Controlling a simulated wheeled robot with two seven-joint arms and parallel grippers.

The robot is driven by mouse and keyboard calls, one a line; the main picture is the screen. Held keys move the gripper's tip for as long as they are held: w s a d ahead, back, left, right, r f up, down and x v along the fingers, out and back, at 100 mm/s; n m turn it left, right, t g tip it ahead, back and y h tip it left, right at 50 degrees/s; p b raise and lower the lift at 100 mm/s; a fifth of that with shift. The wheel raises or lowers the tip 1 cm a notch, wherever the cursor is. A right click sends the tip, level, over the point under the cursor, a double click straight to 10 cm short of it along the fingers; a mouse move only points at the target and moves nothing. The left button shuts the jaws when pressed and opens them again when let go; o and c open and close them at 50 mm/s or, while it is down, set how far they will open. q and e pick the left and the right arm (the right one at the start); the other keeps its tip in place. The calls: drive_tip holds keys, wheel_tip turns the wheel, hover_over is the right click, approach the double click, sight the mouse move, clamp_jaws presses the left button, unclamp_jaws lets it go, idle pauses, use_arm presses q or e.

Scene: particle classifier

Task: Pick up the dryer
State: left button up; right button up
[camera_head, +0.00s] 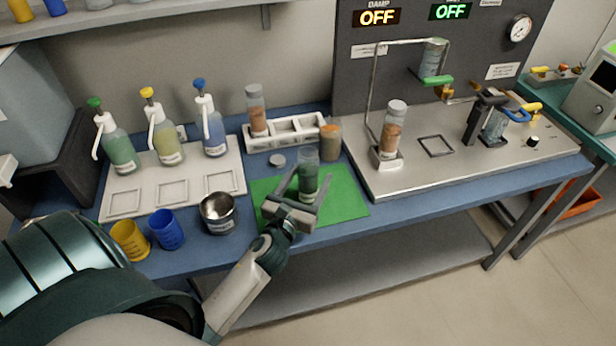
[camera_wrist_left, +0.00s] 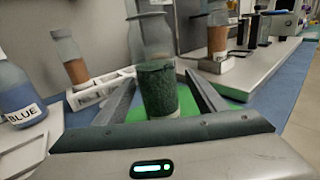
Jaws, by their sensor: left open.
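A clear bottle of dark green granules (camera_head: 307,184) stands upright on the green mat (camera_head: 347,199). My left gripper (camera_head: 308,190) is open, with one finger on each side of this bottle. In the wrist view a gap shows at the left finger; contact at the right finger cannot be told. No label reading "dryer" is legible, so I cannot tell by name which item is the dryer. My right gripper is not in view.
A white rack (camera_head: 285,134) holds a brown-filled bottle (camera_head: 257,112). An orange-brown jar (camera_head: 330,141) stands close behind the mat. A metal cup (camera_head: 217,213), a blue cup (camera_head: 167,230) and pump bottles (camera_head: 165,143) are left. The steel apparatus (camera_head: 462,150) stands right, its signs reading OFF.

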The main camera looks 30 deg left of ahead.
use_arm(q)
drive_tip(key=p+x, duration=0.1)
drive_tip(key=x, duration=0.3)
drive_tip(key=shift+a+r, duration=0.15)
drive_tip(key=shift+w+a, duration=0.1)
drive_tip(key=shift+w, duration=0.25)
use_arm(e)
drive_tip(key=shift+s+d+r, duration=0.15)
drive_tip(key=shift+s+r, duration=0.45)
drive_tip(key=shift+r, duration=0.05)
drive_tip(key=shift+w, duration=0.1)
use_arm(q)
drive_tip(key=c, duration=1.4)
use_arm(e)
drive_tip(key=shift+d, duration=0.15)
